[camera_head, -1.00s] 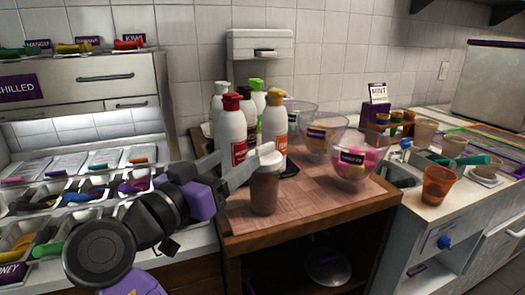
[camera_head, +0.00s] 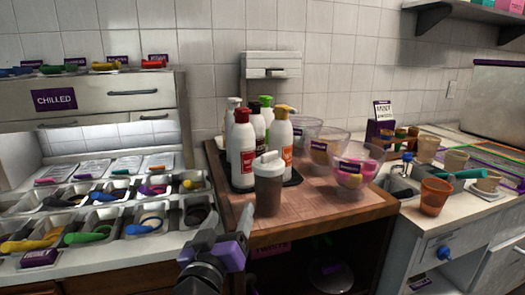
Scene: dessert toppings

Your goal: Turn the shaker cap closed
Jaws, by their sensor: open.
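The shaker (camera_head: 268,190) stands upright near the front left of the wooden counter. It has a brownish see-through body and a pale cap (camera_head: 268,163) on top. I cannot tell from this view whether the cap is fully closed. My gripper (camera_head: 236,238) is open and empty at the bottom centre, below and left of the shaker, apart from it. It is seen partly from behind, near the counter's front left edge.
Several sauce bottles (camera_head: 243,150) stand on a dark tray close behind the shaker. Glass bowls (camera_head: 352,178) with colourful contents sit to the right. Topping bins (camera_head: 150,222) fill the left side. An orange cup (camera_head: 435,196) stands on the right counter.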

